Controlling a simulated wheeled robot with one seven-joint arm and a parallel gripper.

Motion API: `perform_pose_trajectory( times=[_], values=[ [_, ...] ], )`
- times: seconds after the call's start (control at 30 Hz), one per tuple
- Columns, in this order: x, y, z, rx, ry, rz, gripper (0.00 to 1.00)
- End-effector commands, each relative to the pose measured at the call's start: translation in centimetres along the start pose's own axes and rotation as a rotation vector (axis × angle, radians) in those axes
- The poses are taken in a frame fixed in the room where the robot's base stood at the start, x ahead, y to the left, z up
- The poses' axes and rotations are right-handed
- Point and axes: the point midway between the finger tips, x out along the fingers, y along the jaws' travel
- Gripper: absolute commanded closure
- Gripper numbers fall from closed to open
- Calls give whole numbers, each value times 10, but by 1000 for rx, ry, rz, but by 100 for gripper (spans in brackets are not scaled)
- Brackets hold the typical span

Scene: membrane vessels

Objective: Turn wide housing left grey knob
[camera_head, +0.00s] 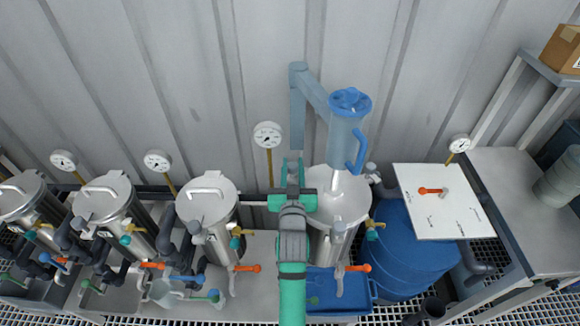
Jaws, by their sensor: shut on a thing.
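The wide housing (348,204) is a broad white-topped vessel right of centre, with a blue filter jug (349,125) above it. A grey knob (371,168) shows at its right side. My teal and grey gripper (292,168) is at the housing's upper left side, reached by my arm from the bottom of the picture. The gripper is shut at the place of the left grey knob, which it and my wrist hide. How far that knob is turned cannot be seen.
Several steel vessels (206,197) with lids, valves and gauges stand to the left. A gauge (267,135) rises behind my gripper. To the right are a blue barrel (402,262), a white board with an orange handle (440,223) and a metal bench (515,175).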

Motion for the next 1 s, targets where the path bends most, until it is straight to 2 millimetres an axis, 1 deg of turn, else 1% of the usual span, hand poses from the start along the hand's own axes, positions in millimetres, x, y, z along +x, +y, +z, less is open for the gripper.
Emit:
perform_pose_trajectory(
  times=[0.03, 0.43, 1.0],
  values=[
    [0, -6, 0, 0, 0, 4, 96],
    [0, -3, 1, -1, -2, 168, 96],
    [-1, -8, 1, 0, -2, 448, 96]
  ],
)
